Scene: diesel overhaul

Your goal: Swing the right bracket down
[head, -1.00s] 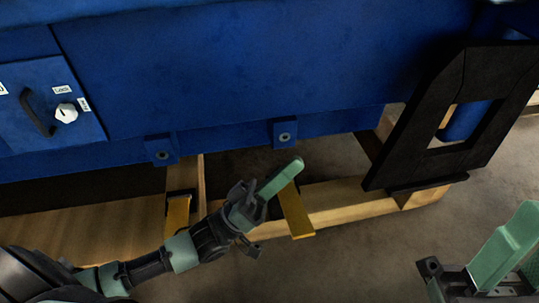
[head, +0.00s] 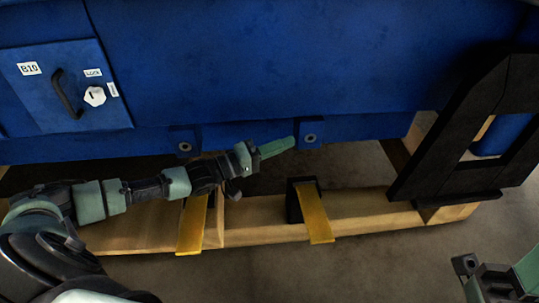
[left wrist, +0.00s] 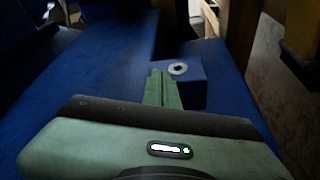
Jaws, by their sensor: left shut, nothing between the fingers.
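The right bracket (head: 318,215) is a yellow bar that slopes across the wooden beam, with its free end towards me. A dark block (head: 294,200) is at its upper end. The similar left bracket (head: 193,222) lies to its left. My left gripper (head: 290,143) is shut and empty, above the right bracket and clear of it. It points at the right blue lug (head: 310,138) under the blue housing; I cannot tell whether it touches. In the left wrist view its green fingers (left wrist: 161,90) overlap the lug (left wrist: 192,88). My right gripper (head: 500,280) is partly cut off at lower right.
The blue housing (head: 250,60) fills the back, with a handled panel (head: 35,90) at left. A black frame (head: 455,130) stands at the right. The wooden beam (head: 365,212) runs below the housing. Open floor (head: 380,270) lies in front.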

